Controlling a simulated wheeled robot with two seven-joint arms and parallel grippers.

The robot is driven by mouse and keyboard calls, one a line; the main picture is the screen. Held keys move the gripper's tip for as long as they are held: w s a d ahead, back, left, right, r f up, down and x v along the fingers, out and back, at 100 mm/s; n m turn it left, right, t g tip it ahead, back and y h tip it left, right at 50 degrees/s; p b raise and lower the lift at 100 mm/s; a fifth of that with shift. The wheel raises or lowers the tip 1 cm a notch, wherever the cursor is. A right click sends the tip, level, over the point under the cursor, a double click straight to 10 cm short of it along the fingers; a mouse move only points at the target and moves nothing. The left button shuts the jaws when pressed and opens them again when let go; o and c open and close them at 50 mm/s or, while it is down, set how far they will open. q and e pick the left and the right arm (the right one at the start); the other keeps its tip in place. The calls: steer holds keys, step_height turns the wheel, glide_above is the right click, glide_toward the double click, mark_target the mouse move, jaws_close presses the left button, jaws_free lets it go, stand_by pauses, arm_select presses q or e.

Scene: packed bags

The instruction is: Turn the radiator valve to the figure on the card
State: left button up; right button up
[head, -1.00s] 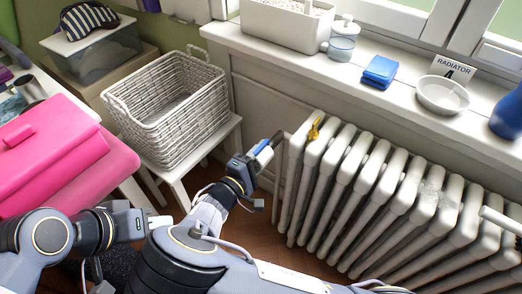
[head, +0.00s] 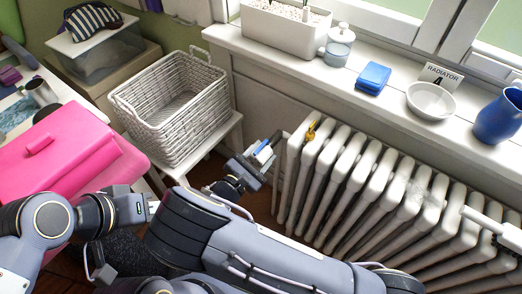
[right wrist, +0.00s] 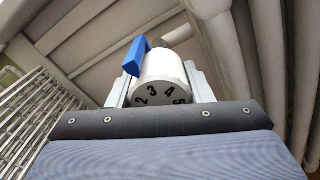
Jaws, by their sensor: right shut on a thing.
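The radiator (head: 352,185) stands under the window sill. Its valve has a white knob, seen in the right wrist view (right wrist: 163,78), with black figures 2, 3, 4 and 5 showing on its end. A blue pointer (right wrist: 134,57) sits at the knob's upper left; I cannot tell exactly which figure it marks. My right gripper (head: 262,152) is shut around the knob, one finger on each side. The card (head: 439,76) on the sill reads RADIATOR and 4. My left gripper (head: 152,207) is by my right arm, clear of the valve; its jaws are unclear.
A white wicker basket (head: 172,112) stands on a small white table left of the valve. A pink box (head: 55,150) is at far left.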

mark_target(255, 162)
steer(key=n+p, duration=0.2)
steer(key=n, duration=0.3)
steer(key=shift+n, duration=0.3)
steer(key=n+p, duration=0.2)
steer(key=n, duration=0.3)
steer(key=shift+f+n, duration=0.1)
steer(key=shift+n, duration=0.2)
steer(key=o, duration=1)
steer(key=v, duration=0.8)
